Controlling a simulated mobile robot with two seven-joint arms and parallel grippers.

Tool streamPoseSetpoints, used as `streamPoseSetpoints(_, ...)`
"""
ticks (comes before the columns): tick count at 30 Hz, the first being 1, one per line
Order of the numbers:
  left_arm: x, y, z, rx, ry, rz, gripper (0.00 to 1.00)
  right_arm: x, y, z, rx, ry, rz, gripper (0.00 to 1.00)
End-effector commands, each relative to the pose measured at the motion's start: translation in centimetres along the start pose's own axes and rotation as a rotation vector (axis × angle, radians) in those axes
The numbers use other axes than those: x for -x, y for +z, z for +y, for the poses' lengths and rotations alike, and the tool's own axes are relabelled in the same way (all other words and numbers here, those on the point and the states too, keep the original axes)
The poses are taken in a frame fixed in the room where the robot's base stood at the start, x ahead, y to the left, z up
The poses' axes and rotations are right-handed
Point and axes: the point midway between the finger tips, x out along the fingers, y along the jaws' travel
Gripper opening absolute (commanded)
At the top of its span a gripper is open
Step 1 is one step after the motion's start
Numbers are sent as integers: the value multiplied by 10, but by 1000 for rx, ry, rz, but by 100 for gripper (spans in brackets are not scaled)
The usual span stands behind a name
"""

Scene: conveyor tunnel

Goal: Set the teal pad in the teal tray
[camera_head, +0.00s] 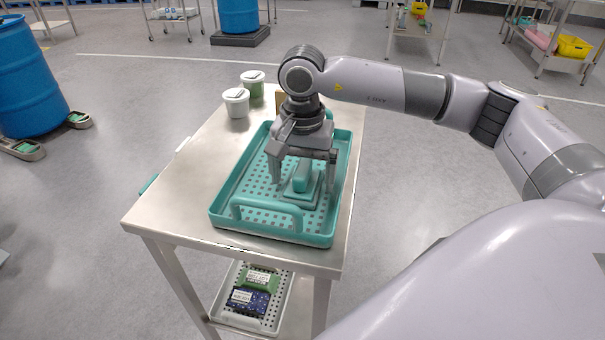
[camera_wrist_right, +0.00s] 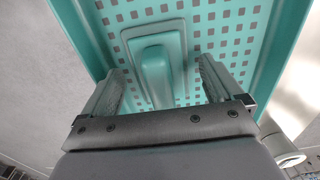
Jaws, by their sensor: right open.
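The teal tray (camera_head: 228,205) is a shallow perforated tray with a raised handle at its near end, on the metal table. The teal pad (camera_head: 300,190), a flat plate with an upright grip, lies inside the tray towards its near right part. My right gripper (camera_head: 304,188) is over the tray with its fingers pointing down on either side of the pad's grip. The right wrist view shows the pad (camera_wrist_right: 156,75) on the perforated floor, with the open fingers (camera_wrist_right: 160,85) apart from its grip. My left gripper is not in view.
Two white-lidded tubs (camera_head: 236,103) stand at the table's far left, beyond the tray. The left part of the tabletop (camera_head: 180,195) is mostly clear. A lower shelf holds a tray with packets (camera_head: 250,300). A blue barrel (camera_head: 30,75) stands on the floor at left.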

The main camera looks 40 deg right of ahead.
Motion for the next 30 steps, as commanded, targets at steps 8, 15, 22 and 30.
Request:
streamPoseSetpoints(8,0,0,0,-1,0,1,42,60,0,-1,1,-7,4,94)
streamPoseSetpoints(15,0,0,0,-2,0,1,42,102,0,-1,2,-4,1,94)
streamPoseSetpoints(22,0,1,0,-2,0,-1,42,116,0,0,1,-3,1,94)
streamPoseSetpoints(30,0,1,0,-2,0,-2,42,116,0,0,1,-2,1,94)
